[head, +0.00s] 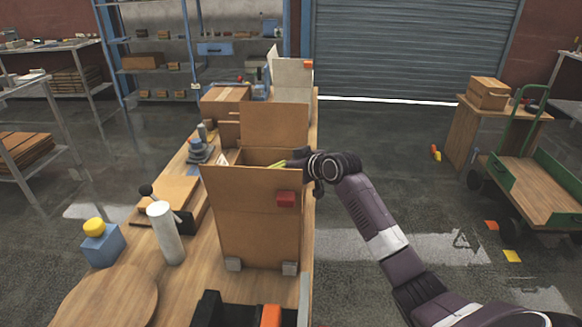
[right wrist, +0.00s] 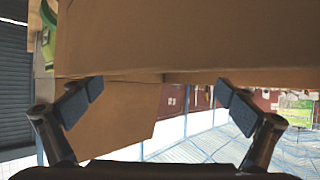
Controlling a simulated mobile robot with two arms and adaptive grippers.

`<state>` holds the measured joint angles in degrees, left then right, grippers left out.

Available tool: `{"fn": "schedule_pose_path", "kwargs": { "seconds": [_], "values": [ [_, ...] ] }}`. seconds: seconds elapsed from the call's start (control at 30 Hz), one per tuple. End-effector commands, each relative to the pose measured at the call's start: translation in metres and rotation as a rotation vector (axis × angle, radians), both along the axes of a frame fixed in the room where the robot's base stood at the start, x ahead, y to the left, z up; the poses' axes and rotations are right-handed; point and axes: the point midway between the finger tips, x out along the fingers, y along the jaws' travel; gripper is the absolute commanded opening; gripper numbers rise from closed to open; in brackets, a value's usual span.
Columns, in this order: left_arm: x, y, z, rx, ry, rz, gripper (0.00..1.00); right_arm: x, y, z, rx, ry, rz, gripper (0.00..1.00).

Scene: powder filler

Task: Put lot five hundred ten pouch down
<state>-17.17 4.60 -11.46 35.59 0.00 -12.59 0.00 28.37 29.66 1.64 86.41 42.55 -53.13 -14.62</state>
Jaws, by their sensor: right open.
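No pouch with a readable lot number shows. A tall open brown box (head: 252,222) with a red square on its front stands on the wooden table. A small yellow-green piece (head: 277,165) shows at its open top, beside my right gripper; I cannot tell if it is a pouch. My right gripper (head: 306,168) is at the box's upper right edge, its fingers largely hidden in the head view. In the right wrist view my right gripper (right wrist: 160,91) has its fingers wide apart with nothing held between them. My left gripper is not in view.
A white cylinder (head: 165,233), a blue block with a yellow top (head: 101,243) and a round wooden board (head: 105,300) are left of the box. Another carton (head: 224,101) stands behind. A green cart (head: 535,185) is at the right. The floor between is mostly free.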

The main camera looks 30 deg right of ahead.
Motion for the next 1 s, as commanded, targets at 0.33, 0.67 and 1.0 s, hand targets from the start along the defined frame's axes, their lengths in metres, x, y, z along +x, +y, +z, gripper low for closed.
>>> {"fn": "schedule_pose_path", "kwargs": {
  "seconds": [0.33,0.67,1.0],
  "values": [
    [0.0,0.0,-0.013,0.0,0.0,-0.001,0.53,-0.061,-0.01,0.025,-0.007,0.001,0.001,1.0],
    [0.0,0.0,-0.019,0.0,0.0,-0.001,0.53,-0.096,-0.015,0.045,-0.004,0.001,0.002,1.0],
    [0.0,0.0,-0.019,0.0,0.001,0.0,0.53,-0.099,-0.015,0.047,-0.002,0.001,0.002,1.0]
  ]
}}
